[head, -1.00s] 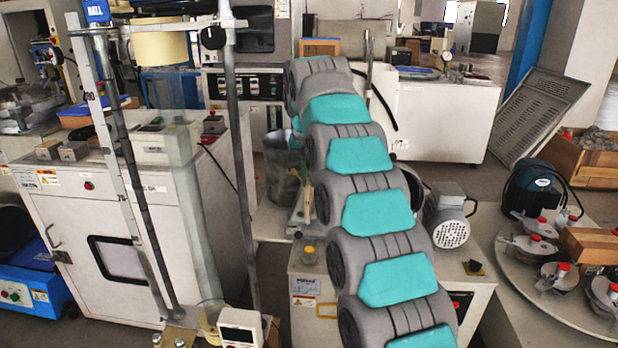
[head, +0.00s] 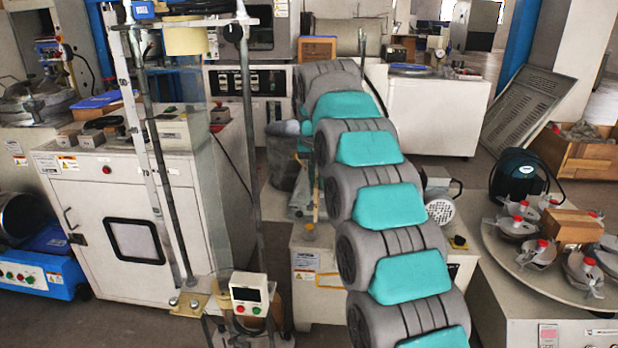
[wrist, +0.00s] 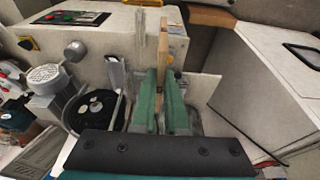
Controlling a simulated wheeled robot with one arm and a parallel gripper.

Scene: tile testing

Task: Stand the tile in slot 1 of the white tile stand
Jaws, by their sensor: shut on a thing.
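In the wrist view, my gripper (wrist: 165,102) has its two green fingers closed on a thin tan tile (wrist: 163,48). The tile is seen nearly edge-on, and stands up past the fingertips. Pale upright panels show on both sides of the fingers; I cannot tell whether either belongs to the white tile stand, and its slots cannot be made out. In the head view, my arm hides the gripper. A thin tan upright strip shows just left of my arm there; I cannot tell for sure whether it is the tile.
A motor (head: 441,207) sits right of my arm. A white cabinet (head: 130,205) and a metal post stand (head: 245,170) are on the left. Grey floor shows at the lower left.

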